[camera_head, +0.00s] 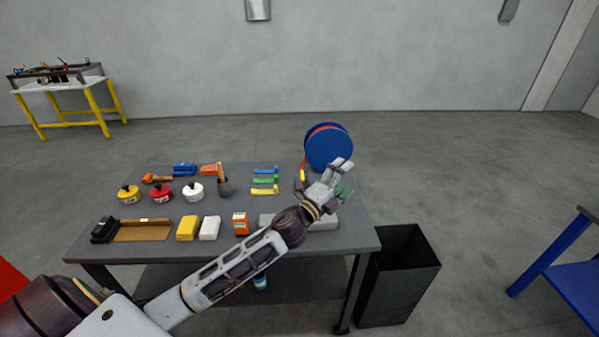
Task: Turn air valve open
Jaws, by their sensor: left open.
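My left arm reaches from the lower left across the table. Its gripper (338,178) is open over the table's right end, just in front of a blue hose reel (328,147) with an orange hose. A yellow and orange hose end (303,172) hangs left of the reel. A small green object (344,192) shows beside the fingers, partly hidden by them; I cannot tell what it is or whether they touch it. I cannot make out an air valve clearly; the gripper covers part of this area. My right gripper is not in view.
The grey table (350,240) holds several tins, sanding blocks, coloured strips and a brush. A black bin (400,275) stands at its right. A blue-framed table (565,280) is at the far right, and a yellow-legged bench (68,100) at the back left.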

